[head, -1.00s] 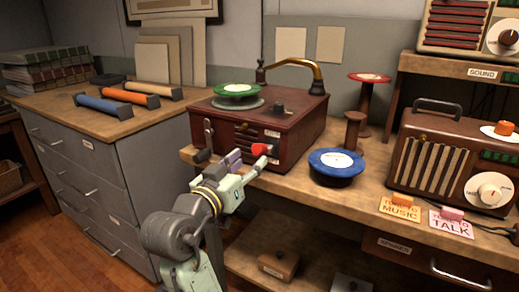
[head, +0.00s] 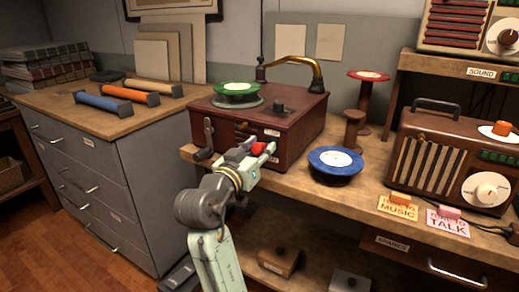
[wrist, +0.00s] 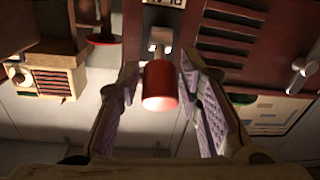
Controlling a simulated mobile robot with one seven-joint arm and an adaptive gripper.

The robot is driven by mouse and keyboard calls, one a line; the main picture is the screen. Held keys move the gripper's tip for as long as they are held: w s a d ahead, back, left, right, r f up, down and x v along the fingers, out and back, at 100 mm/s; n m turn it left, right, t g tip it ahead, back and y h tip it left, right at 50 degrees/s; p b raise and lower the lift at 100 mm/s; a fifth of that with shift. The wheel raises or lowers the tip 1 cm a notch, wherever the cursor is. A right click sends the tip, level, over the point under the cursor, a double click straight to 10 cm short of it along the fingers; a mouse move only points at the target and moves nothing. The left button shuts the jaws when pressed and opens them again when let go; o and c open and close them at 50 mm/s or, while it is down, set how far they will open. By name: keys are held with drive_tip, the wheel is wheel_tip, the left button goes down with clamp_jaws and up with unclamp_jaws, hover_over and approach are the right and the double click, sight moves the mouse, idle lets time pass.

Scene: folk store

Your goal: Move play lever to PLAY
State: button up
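The play lever has a red knob (head: 258,148) on the front of the dark red record player (head: 300,135). In the wrist view the red knob (wrist: 160,88) sits on a metal stem, between the two purple-padded fingers of my gripper (wrist: 160,80). The fingers are open, with a gap visible on each side of the knob. In the head view my gripper (head: 254,153) is at the player's front, partly covering the knob. A small white label (head: 271,132) is above the lever, its text too small to read.
A blue reel (head: 335,162) and a brown spool (head: 354,130) stand on the bench at right. A metal crank (head: 208,132) is on the player's front left.

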clamp_jaws()
drive_tip(key=shift+f, duration=0.1)
idle(0.5)
